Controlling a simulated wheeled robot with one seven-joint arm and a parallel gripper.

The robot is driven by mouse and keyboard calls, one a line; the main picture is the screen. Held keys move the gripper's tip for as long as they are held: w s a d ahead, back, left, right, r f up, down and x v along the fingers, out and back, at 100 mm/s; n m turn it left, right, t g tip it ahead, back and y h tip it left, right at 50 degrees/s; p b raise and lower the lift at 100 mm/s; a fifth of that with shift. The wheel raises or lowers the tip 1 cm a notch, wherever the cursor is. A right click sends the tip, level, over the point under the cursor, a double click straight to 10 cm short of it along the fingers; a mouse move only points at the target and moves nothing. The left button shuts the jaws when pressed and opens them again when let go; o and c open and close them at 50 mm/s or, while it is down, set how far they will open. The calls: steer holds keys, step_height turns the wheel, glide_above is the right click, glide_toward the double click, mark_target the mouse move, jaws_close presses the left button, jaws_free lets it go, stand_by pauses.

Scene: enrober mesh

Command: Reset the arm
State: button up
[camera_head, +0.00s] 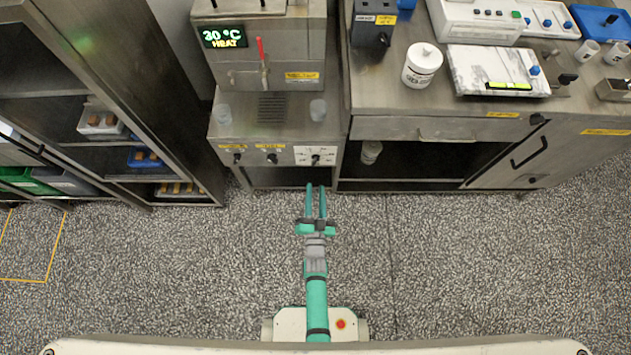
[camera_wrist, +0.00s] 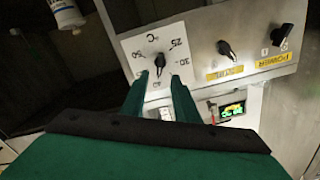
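My gripper (camera_head: 315,190) is held out over the floor in front of the metal machine (camera_head: 228,120). Its two green fingers are apart, with nothing between them. In the wrist view the gripper (camera_wrist: 158,78) points at a white temperature dial plate (camera_wrist: 160,52) with a black knob (camera_wrist: 159,63). The knob shows just beyond and between the fingertips. In the head view the dial plate (camera_head: 303,155) is at the right end of the machine's front panel, and the fingertips appear short of it.
Two more knobs sit beside the dial, one labelled POWER (camera_wrist: 286,38). The machine's display (camera_head: 224,37) reads 30 °C HEAT. A steel counter (camera_head: 400,98) with a white jar (camera_head: 422,66) stands right, a shelf rack (camera_head: 165,110) left. The floor (camera_head: 180,270) around my arm is clear.

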steer(key=shift+s, duration=0.5)
